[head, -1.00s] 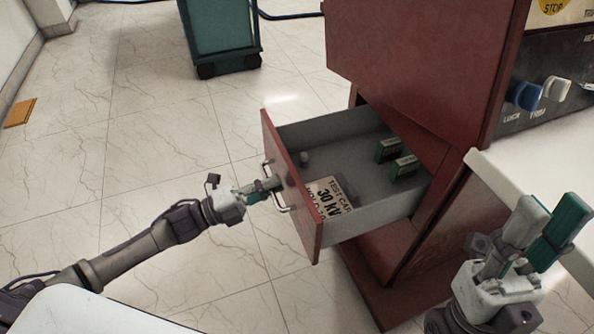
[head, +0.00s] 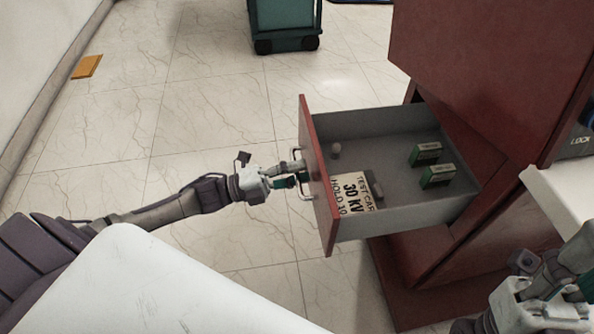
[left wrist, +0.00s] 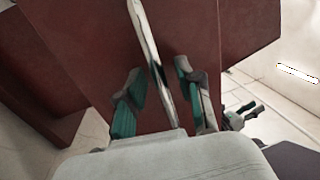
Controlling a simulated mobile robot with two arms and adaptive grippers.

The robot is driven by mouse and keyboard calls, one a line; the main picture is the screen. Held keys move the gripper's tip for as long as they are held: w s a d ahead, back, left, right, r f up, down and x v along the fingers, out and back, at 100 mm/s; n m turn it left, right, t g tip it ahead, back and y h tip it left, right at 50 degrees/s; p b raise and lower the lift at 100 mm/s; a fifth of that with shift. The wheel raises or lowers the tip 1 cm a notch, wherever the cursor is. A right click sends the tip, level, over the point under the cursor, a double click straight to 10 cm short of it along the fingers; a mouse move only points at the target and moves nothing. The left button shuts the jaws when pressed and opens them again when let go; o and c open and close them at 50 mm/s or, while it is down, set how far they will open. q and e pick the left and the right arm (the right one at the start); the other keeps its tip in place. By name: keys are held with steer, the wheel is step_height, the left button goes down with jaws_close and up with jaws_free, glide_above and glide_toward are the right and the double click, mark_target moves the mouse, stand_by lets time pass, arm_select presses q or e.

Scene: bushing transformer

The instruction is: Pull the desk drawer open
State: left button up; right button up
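The red desk drawer (head: 318,180) stands pulled out from the red desk (head: 465,75), its grey inside in plain view. Its front carries a metal handle (head: 302,190), which also shows as a bright bar in the left wrist view (left wrist: 150,50). My left gripper (head: 296,173) is at the handle with its fingers spread. In the left wrist view the bar runs between the two fingers (left wrist: 158,82), with gaps beside it. My right gripper (head: 570,285) is at the lower right, partly cut off by the picture's edge; its finger opening is unclear.
The drawer holds two small green boxes (head: 430,164), a printed card (head: 352,193), a dark small block and a small pale round thing. A teal wheeled cabinet (head: 285,22) stands behind. A pale worktop (head: 570,195) is at the right.

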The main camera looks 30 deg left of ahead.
arm_select(q)
steer(key=v, duration=1.2)
steer(key=shift+r, duration=0.1)
stand_by(0.4)
